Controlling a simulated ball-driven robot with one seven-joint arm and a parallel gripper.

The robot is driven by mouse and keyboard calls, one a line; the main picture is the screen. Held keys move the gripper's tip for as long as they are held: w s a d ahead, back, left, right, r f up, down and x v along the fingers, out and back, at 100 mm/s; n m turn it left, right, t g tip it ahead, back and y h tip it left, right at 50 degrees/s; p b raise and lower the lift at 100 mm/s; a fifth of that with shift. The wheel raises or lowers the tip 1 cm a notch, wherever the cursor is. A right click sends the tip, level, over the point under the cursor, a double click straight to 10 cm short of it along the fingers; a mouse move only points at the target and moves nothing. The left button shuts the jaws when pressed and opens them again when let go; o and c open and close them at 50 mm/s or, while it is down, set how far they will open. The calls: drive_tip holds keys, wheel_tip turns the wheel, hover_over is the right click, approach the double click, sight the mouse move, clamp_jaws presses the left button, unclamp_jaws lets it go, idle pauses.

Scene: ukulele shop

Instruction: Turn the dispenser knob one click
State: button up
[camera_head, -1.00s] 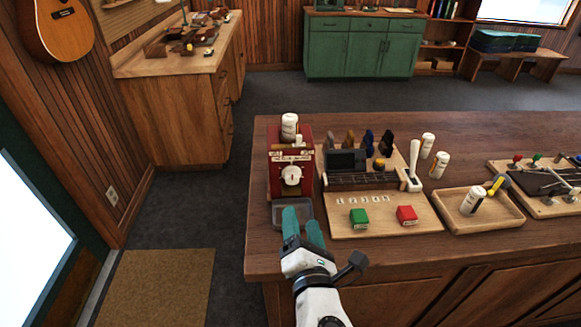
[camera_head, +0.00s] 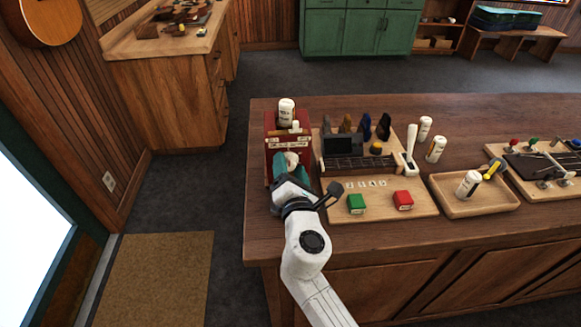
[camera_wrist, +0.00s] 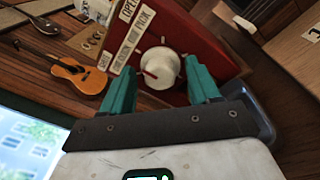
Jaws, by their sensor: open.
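The red dispenser (camera_head: 286,127) stands at the left end of the wooden counter, with a white bottle on top. Its round white knob (camera_wrist: 159,68) has a red mark and faces my gripper. In the head view the knob (camera_head: 291,158) shows just above my fingertips, partly covered by them. My gripper (camera_wrist: 160,92) is open, its two teal fingers on either side of the knob in the wrist view. I cannot tell whether the fingers touch the knob. A white label strip with lettering runs along the dispenser beside the knob.
Right of the dispenser is a wooden board (camera_head: 395,205) with a green block (camera_head: 356,204), a red block (camera_head: 403,200) and a small dark screen. A wooden tray (camera_head: 475,204) with a bottle lies further right. The counter's front edge passes beneath my arm.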

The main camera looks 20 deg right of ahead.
drive_tip(key=shift+c, duration=0.4)
drive_tip(key=c, duration=0.7)
drive_tip(key=shift+c, duration=0.2)
drive_tip(key=shift+w+f+m+b, duration=0.1)
drive_tip(key=shift+m+b, duration=0.8)
drive_tip(key=shift+b, duration=0.3)
drive_tip(key=m+b, duration=0.4)
drive_tip(key=shift+m+b, duration=0.3)
drive_tip(key=shift+b, duration=0.05)
drive_tip(key=m+b, duration=0.3)
drive_tip(key=shift+h, duration=0.3)
drive_tip(key=shift+r+m+b, duration=0.2)
drive_tip(key=shift+m+b, duration=0.9)
drive_tip(key=shift+m, duration=0.2)
drive_tip(key=shift+r, duration=0.1)
